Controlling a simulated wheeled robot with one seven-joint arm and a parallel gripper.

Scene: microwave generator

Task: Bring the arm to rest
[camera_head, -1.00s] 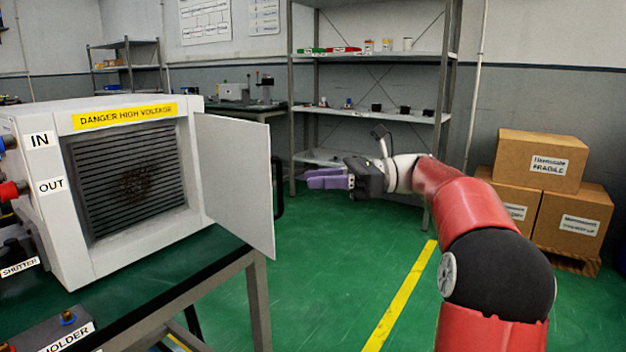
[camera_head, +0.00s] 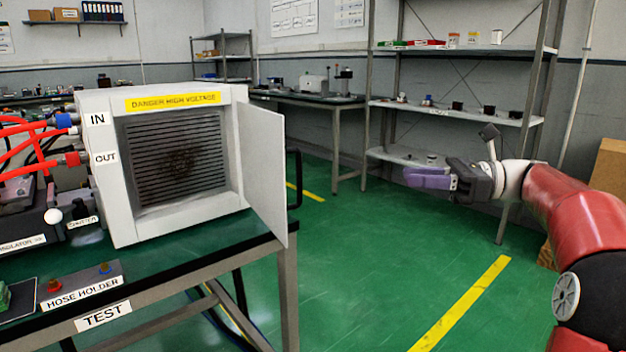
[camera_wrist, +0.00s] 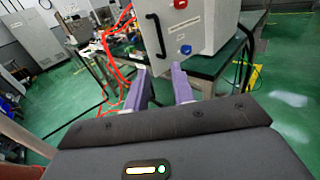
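My gripper (camera_head: 430,178) is held out over open floor to the right of the white generator box (camera_head: 108,175) in the head view. My red arm reaches in from the right edge. In the wrist view the two purple fingers of my gripper (camera_wrist: 160,80) stand apart with nothing between them. The box's door (camera_head: 263,165) stands open, showing a dark slatted inside. The wrist view shows the box (camera_wrist: 205,25) beyond the fingertips; my gripper looks clear of it.
The box stands on a dark green-topped bench (camera_head: 200,265) with a hose holder (camera_head: 85,290) at its front. Red hoses (camera_head: 25,150) run to its left side. A metal shelf (camera_head: 450,120) stands behind my gripper. Cardboard boxes (camera_head: 610,170) are at the right. The green floor between is clear.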

